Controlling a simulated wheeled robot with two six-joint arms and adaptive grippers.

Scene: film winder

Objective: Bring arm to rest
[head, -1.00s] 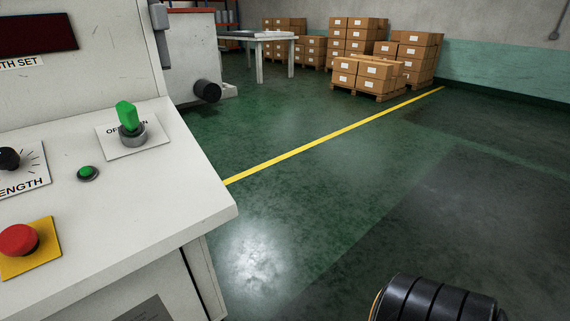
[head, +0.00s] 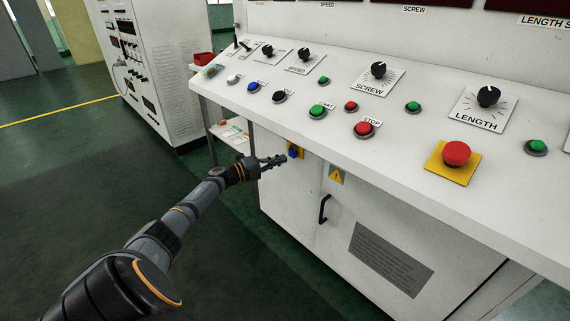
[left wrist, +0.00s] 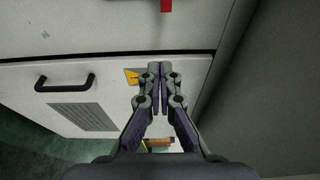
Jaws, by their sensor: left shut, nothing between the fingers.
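My left arm comes in from the lower left in the head view. Its gripper (head: 274,162) is in front of the white cabinet front, below the slanted control panel and close to a small blue part on a yellow plate (head: 295,151). In the left wrist view the two fingers of the left gripper (left wrist: 160,68) are together with nothing between them. The cabinet front there shows a black handle (left wrist: 65,84) and a yellow warning label (left wrist: 132,77). I cannot tell whether the gripper touches the cabinet. My right gripper is not in view.
The control panel (head: 240,103) overhangs the cabinet, with knobs, buttons and a red emergency button (head: 456,153) on a yellow plate. The cabinet's handle (head: 324,209) sticks out. A grey cabinet (head: 180,80) stands at the back left. The green floor (head: 60,170) to the left is clear.

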